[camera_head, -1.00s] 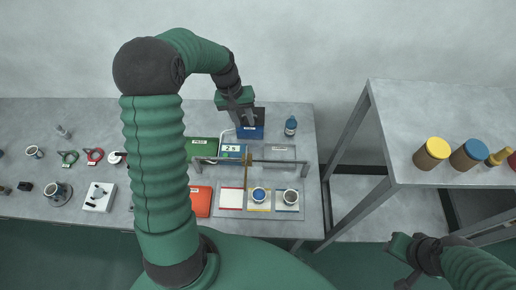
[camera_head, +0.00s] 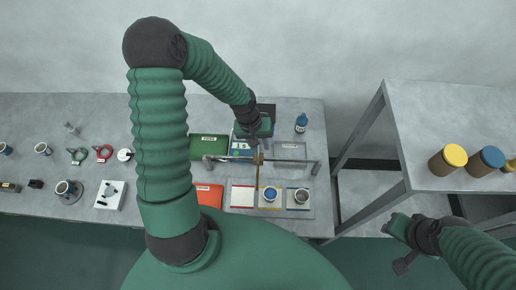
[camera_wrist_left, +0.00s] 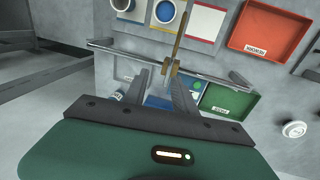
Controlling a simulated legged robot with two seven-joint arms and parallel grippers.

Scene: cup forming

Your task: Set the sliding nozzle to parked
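The sliding nozzle (camera_head: 259,159) is a brass piece on a grey rail (camera_head: 297,162), near the middle of the rail, with a thin rod extending toward the front. It also shows in the left wrist view (camera_wrist_left: 173,62). My left gripper (camera_head: 256,143) is just behind it, above the rail. In the left wrist view, the left gripper's fingers (camera_wrist_left: 160,72) are apart, with the nozzle's brass block close to their tips; I cannot tell whether they touch. My right gripper (camera_head: 402,250) is off to the lower right, away from the table; its finger gap is unclear.
Under the rail's front side are a red-edged pad (camera_head: 242,196), a blue-filled cup (camera_head: 270,194) and another cup (camera_head: 301,196). An orange tray (camera_head: 209,195) and a green tray (camera_head: 207,147) lie left. A blue bottle (camera_head: 301,122) stands behind right.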

